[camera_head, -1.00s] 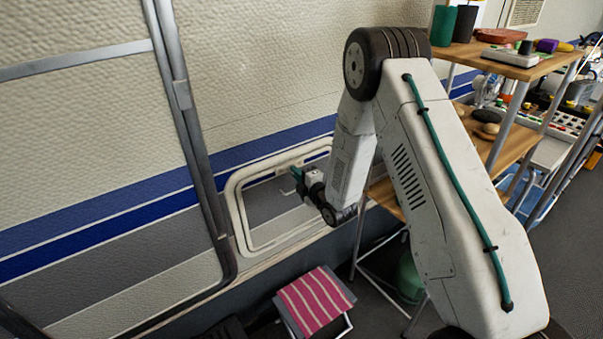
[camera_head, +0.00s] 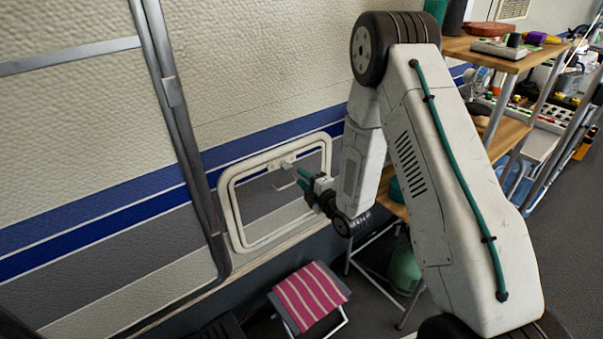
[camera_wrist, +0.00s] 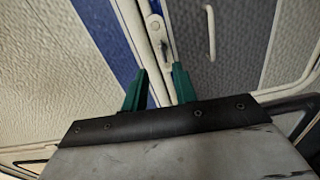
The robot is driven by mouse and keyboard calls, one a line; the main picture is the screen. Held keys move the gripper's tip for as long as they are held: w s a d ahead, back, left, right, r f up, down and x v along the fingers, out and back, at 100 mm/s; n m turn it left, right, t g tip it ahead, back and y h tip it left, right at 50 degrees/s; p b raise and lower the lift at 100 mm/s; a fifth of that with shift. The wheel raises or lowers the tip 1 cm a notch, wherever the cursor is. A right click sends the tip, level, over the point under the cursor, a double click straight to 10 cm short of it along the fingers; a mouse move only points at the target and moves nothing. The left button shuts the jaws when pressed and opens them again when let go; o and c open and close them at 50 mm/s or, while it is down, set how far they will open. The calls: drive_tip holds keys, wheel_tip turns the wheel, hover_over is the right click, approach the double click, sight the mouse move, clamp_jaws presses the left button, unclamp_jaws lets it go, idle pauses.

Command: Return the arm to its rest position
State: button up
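My gripper (camera_head: 303,179) is in front of the white-framed hatch (camera_head: 226,200) in the caravan wall. The handle also shows in the head view (camera_head: 284,182), close by the fingertips. I cannot tell from the head view whether they touch. My arm is bent, with its elbow high and the forearm hanging down toward the hatch.
A wooden shelf unit (camera_head: 510,62) with pots and tools stands behind my arm at the right. A stool with a pink striped top (camera_head: 310,297) stands below the hatch. A green gas bottle (camera_head: 404,270) is under the shelf. Grey floor (camera_head: 575,235) is clear at the right.

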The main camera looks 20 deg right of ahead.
drive_tip(key=shift+s, duration=0.2)
idle(0.3)
wheel_tip(320, 180, down, 9)
drive_tip(key=s+d+m+g+h, duration=0.2)
drive_tip(key=s+m+g, duration=0.1)
drive_tip(key=m+g, duration=0.2)
drive_tip(key=s+d+r+m+g+h, duration=0.1)
drive_tip(key=s+d+m+g+h, duration=0.2)
drive_tip(key=s+m+g, duration=0.2)
drive_tip(key=s+a+r+m+g, duration=0.2)
drive_tip(key=s+r+m, duration=0.3)
drive_tip(key=s+r, duration=1.1)
drive_tip(key=s+a+r+m+g, duration=0.2)
drive_tip(key=s+r+m, duration=0.3)
drive_tip(key=s+r, duration=1.2)
drive_tip(key=shift+r+m+g+h, duration=0.3)
drive_tip(key=shift+r+m+g, duration=0.15)
drive_tip(key=shift+g, duration=0.45)
